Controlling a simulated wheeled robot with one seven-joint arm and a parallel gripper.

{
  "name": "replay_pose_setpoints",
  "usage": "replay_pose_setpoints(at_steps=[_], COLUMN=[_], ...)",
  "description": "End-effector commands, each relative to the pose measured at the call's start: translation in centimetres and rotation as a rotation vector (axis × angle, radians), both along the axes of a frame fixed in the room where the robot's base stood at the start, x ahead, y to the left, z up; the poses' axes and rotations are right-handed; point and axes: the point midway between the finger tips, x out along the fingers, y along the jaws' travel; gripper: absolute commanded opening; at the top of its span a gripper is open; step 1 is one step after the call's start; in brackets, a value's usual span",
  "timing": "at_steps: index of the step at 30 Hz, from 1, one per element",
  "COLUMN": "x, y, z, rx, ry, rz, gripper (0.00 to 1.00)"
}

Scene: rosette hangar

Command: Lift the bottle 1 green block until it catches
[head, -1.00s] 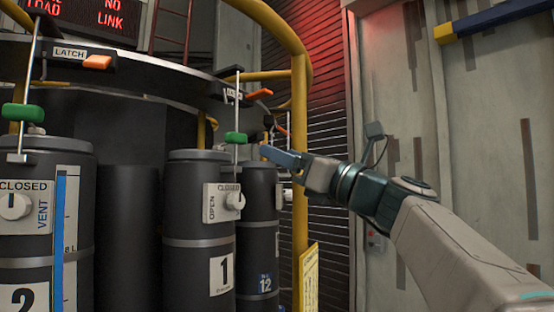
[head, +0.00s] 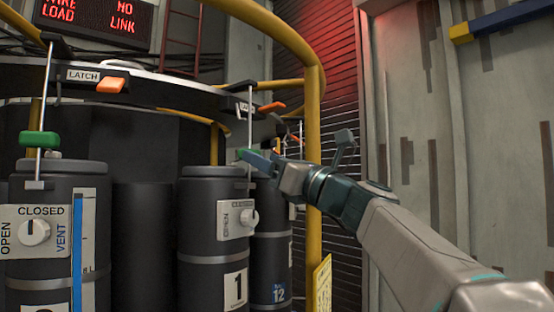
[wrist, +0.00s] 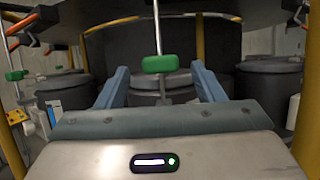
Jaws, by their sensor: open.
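Bottle 1 (head: 208,265) is a dark cylinder with a "1" label and a white valve plate. Its green block (head: 243,154) sits on a thin upright rod (head: 250,118) above the bottle's lid, partly hidden by my gripper in the head view. In the wrist view the green block (wrist: 160,64) is centred ahead, between and beyond the two blue fingers. My gripper (wrist: 159,84) is open and empty; in the head view it (head: 262,160) is beside the block. I cannot tell whether a finger touches it.
Bottle 2's green block (head: 39,139) is on its own rod at left. Orange latch handles (head: 110,84) and (head: 272,107) sit on the dark ring above. A yellow rail (head: 313,150) stands close behind my gripper. Bottle 12 (head: 271,260) stands at right behind bottle 1.

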Motion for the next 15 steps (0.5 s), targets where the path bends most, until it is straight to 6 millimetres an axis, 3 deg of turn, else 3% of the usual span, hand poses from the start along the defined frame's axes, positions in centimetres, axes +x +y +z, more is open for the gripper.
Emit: replay_pose_setpoints(at_steps=[15], x=[2.1], y=[2.4], z=[1.4], rx=[0.0], ry=[0.0], rz=[0.0], gripper=[0.62])
